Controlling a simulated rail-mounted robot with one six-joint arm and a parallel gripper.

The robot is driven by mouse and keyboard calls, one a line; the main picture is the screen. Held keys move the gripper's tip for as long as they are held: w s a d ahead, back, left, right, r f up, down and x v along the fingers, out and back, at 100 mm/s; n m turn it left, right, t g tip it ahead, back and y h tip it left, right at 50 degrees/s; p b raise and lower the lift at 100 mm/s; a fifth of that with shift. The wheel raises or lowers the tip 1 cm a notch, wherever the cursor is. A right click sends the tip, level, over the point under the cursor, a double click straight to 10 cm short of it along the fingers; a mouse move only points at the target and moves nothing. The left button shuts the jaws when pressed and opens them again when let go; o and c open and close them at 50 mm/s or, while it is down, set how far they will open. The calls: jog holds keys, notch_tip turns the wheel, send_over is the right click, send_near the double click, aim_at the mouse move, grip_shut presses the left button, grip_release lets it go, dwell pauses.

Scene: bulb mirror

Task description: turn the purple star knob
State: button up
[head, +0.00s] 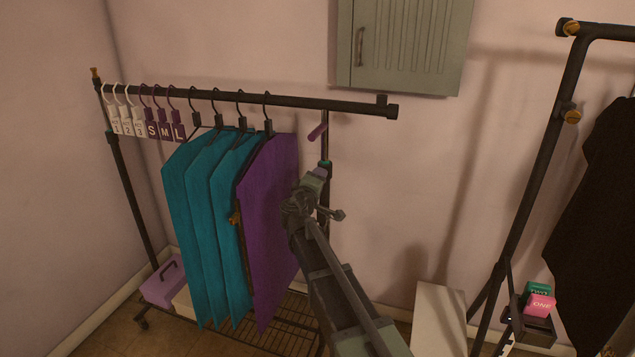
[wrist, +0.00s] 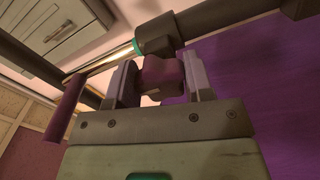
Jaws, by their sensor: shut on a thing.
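The purple star knob (wrist: 161,78) sits between the two fingers of my gripper (wrist: 162,84) in the wrist view. The knob sits by a dark collar on the rack's post, near a teal ring (wrist: 137,47). In the head view my gripper (head: 306,190) is at the right post of the clothes rack, just below the teal ring (head: 324,164). A small purple patch of the knob (head: 320,173) shows there.
A purple handle (head: 317,131) sticks out above the knob. A purple garment (head: 268,220) hangs close left of my gripper, with teal garments (head: 205,225) beyond. A grey wall cabinet (head: 405,45) is above. A second rack (head: 540,150) stands right.

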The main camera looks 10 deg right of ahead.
jog(key=o, duration=0.9)
jog(key=v, duration=1)
jog(key=shift+s+a, duration=0.2)
jog(key=shift+s, duration=0.1)
